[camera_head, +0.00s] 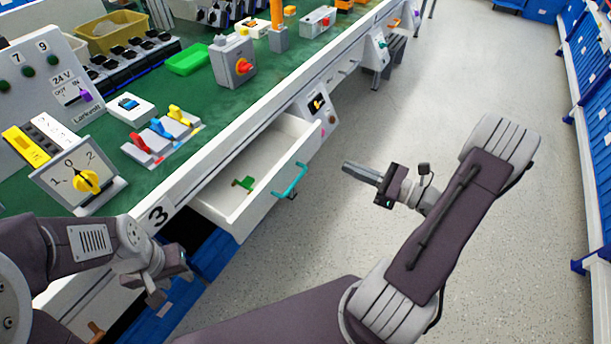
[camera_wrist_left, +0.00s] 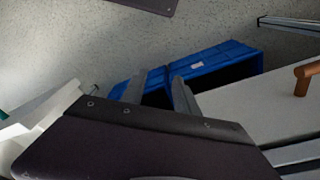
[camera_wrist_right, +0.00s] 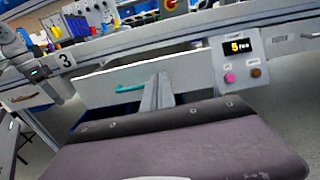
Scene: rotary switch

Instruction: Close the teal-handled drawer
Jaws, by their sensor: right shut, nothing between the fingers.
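The drawer with the teal handle (camera_head: 290,180) is pulled out from the bench. Its white front (camera_head: 262,203) faces the aisle, and a small green object (camera_head: 243,184) lies inside. In the right wrist view the drawer front (camera_wrist_right: 98,86) and teal handle (camera_wrist_right: 132,88) are ahead, partly hidden by my fingers. My right gripper (camera_head: 347,168) is shut and empty, held apart from the handle on its aisle side. It also shows in the right wrist view (camera_wrist_right: 158,80). My left gripper (camera_head: 170,280) is low beside the bench, left of the drawer. Its fingers (camera_wrist_left: 157,88) are apart and empty.
The green bench top (camera_head: 205,100) carries a rotary dial box (camera_head: 78,182), coloured switches (camera_head: 162,137) and a grey box with a red knob (camera_head: 234,62). A panel with a display (camera_head: 317,103) adjoins the drawer. A blue bin (camera_wrist_left: 222,66) sits below. The aisle floor is clear.

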